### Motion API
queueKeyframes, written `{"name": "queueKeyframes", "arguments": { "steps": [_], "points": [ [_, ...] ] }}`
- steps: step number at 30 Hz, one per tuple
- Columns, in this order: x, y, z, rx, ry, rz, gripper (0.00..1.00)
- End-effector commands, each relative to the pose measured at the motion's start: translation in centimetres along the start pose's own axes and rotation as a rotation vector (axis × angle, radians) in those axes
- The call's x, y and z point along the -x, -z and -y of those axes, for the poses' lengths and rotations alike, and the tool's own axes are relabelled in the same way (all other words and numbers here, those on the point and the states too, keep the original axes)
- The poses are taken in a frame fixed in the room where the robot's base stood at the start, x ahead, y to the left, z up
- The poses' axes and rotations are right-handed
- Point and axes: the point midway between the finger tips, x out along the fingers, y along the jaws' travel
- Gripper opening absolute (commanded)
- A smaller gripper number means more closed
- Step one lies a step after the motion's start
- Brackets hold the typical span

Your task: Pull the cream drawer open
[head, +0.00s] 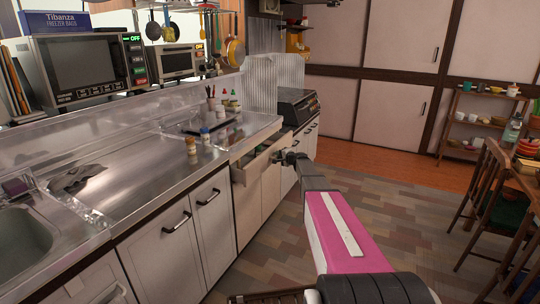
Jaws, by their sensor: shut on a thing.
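The cream drawer (250,172) is below the worktop in the middle of the head view. It stands partly open, and a narrow strip of its inside shows from above. My gripper (279,158) is at the drawer's front, shut on its handle. The handle is mostly hidden by the gripper, and the fingers are small and dark at this distance. My arm reaches to it from the lower right.
A steel counter (130,185) with a sink (22,238) runs along the left. Small bottles (205,135) stand on it. A stove (297,105) is beyond the drawer. A table and chairs (500,190) are at the right. The floor (400,220) between is clear.

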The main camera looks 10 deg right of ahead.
Motion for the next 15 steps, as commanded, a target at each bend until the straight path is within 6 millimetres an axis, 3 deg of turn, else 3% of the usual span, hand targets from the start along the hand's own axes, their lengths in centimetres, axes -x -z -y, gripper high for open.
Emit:
{"name": "queueKeyframes", "arguments": {
  "steps": [1, 15],
  "points": [
    [1.7, 0.5, -0.4, -0.001, -0.002, -0.002, 0.0],
    [13.5, 5.4, -3.1, 0.0, -0.002, -0.003, 0.0]
  ]
}}
